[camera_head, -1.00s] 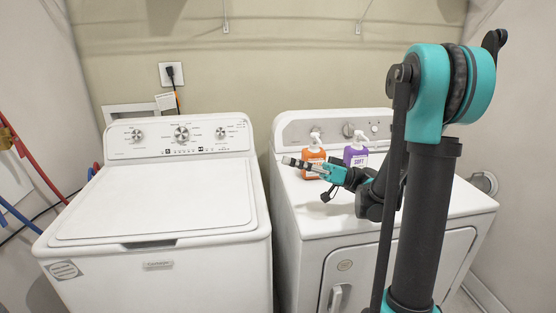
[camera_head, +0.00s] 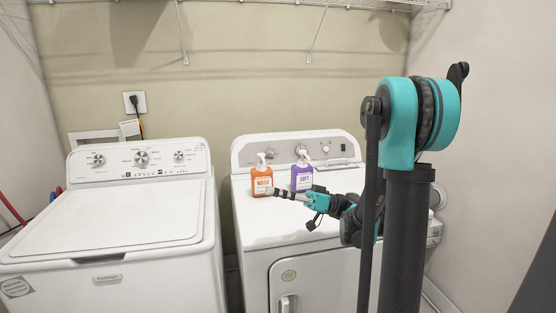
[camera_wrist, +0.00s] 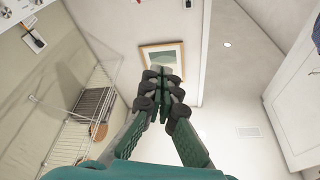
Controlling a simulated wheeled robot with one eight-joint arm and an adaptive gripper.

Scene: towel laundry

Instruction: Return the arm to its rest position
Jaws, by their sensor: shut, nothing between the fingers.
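My gripper (camera_head: 286,194) is at the end of my teal and black arm, pointing left above the dryer top in the head view. In the wrist view my gripper (camera_wrist: 161,92) has its fingertips together, with nothing held. An orange bottle labelled WASH (camera_head: 262,180) and a purple bottle labelled SOFT (camera_head: 302,176) stand upright on the dryer (camera_head: 290,235). The gripper tip overlaps the orange bottle's lower edge in the picture; I cannot tell whether they touch.
A white washer (camera_head: 110,225) with its lid closed stands left of the dryer. A wire shelf (camera_head: 330,3) runs high along the wall. The wrist view shows a wire rack (camera_wrist: 80,125), a framed picture (camera_wrist: 163,58) and open room space.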

